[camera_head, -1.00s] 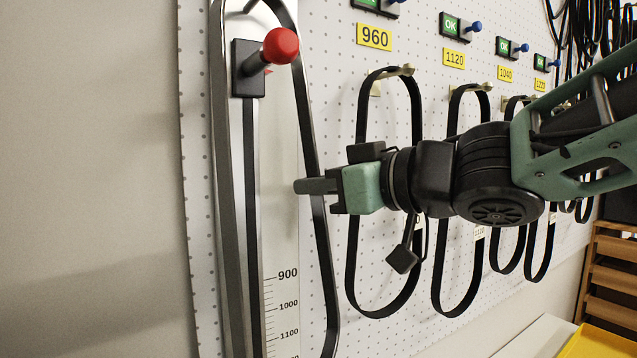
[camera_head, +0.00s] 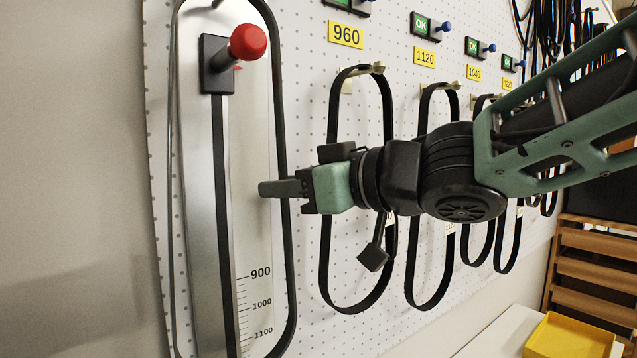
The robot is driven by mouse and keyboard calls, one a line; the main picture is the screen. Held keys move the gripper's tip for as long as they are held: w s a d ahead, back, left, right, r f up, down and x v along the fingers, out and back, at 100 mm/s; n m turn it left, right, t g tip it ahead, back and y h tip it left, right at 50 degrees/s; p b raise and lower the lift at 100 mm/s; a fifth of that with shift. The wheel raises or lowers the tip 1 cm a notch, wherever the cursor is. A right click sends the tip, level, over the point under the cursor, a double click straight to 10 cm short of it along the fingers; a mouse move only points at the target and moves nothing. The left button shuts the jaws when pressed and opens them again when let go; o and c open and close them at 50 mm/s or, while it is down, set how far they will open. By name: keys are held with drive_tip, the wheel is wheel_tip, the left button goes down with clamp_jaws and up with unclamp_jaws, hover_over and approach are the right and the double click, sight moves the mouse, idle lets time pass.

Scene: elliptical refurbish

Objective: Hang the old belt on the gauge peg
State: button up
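The old belt (camera_head: 291,265) looks like the long black loop around the tall pale gauge (camera_head: 252,235). Its upper end runs near the top edge of the view. A small dark hook, perhaps the gauge peg (camera_head: 218,3), shows at the top edge; I cannot tell whether the belt bears on it. A red knob (camera_head: 248,42) sits on a black slider inside the loop. My gripper (camera_head: 280,188) points left across the loop's right strand, which passes behind the visible finger. The fingers are seen side-on, so any gap, or grip on the belt, is hidden.
Several black belts hang on the pegboard to the right, the nearest (camera_head: 325,215) under the yellow 960 label (camera_head: 346,34). Dark boxes with green OK lights (camera_head: 425,23) are above. A yellow tray (camera_head: 568,336) is at the lower right. Plain wall lies left.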

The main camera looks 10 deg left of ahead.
drive_tip(key=b+v, duration=0.2)
drive_tip(key=v, duration=1.5)
drive_tip(key=w+d+f+m+t+h+b, duration=0.1)
drive_tip(key=d+f+m+h, duration=0.15)
drive_tip(key=f, duration=0.35)
drive_tip(key=w+d+f+m+t+h, duration=0.1)
drive_tip(key=w+f+m+h, duration=0.15)
drive_tip(key=f, duration=0.35)
drive_tip(key=d+f+m+t+h+b, duration=0.1)
drive_tip(key=d+f+t+h, duration=0.1)
drive_tip(key=f+h, duration=0.3)
drive_tip(key=s+d+f+g+h, duration=0.2)
drive_tip(key=s+d+f+g, duration=0.2)
drive_tip(key=s+f, duration=0.4)
drive_tip(key=s+d+f+m+g+h, duration=0.1)
drive_tip(key=s+d+f+g+h, duration=0.2)
drive_tip(key=s+f, duration=0.6)
drive_tip(key=shift+s+d+f+g+b, duration=0.2)
drive_tip(key=shift+d+f+g+b, duration=0.35)
drive_tip(key=shift+g, duration=0.65)
drive_tip(key=shift+a, duration=0.2)
idle(0.7)
